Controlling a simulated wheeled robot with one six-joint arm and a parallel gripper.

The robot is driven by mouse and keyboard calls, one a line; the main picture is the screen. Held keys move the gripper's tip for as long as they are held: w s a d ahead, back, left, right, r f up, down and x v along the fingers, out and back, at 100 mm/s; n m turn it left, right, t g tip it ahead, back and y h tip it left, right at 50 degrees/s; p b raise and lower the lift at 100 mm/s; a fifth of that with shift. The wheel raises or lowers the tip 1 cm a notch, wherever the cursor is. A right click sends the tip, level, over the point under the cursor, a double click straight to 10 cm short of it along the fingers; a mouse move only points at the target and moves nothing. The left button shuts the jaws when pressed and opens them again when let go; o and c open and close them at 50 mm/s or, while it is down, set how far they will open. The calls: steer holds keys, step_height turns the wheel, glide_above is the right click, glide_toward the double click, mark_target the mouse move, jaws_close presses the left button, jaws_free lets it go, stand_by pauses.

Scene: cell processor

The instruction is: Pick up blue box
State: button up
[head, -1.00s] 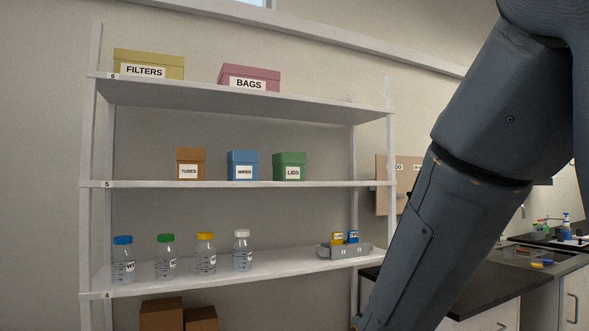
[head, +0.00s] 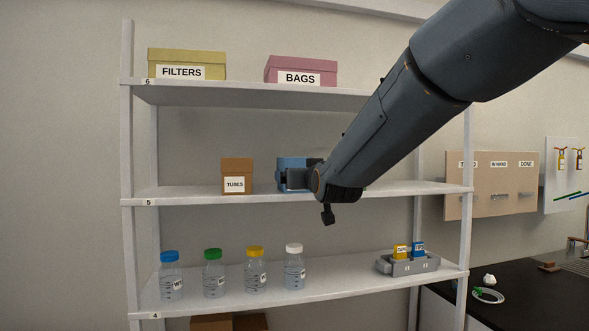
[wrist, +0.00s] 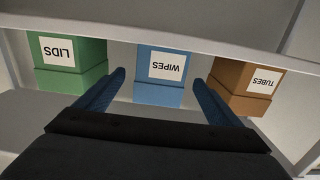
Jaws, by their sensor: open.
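The blue box (head: 290,162), labelled WIPES, stands on the middle shelf and is partly hidden by my gripper in the head view. In the wrist view the blue box (wrist: 160,92) shows upside down between my two fingers. My gripper (head: 299,173) is open at the front of the box, and it also shows in the wrist view (wrist: 158,77). One finger lies on each side of the box in the picture, with a visible gap on both sides. How far the fingers reach along its sides I cannot tell.
The brown TUBES box (head: 237,172) and the green LIDS box (wrist: 70,75) stand on either side, close to the fingers. The upper shelf (head: 240,93) is above. Bottles, including a white-capped one (head: 294,270), and a grey rack (head: 408,266) stand on the lower shelf.

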steer(key=shift+r+p+x, duration=0.15)
steer(key=shift+p+x, duration=0.6)
steer(key=shift+x, duration=0.65)
steer(key=shift+r+p+x, duration=0.15)
steer(key=shift+p+x, duration=0.55)
steer(key=shift+x, duration=0.7)
steer(key=shift+r+p+x, duration=0.15)
steer(key=shift+p+x, duration=0.6)
steer(key=shift+x, duration=0.65)
steer(key=c, duration=1.2)
steer(key=shift+r, duration=0.15)
step_height(320, 180, up, 10)
steer(key=b, duration=0.3)
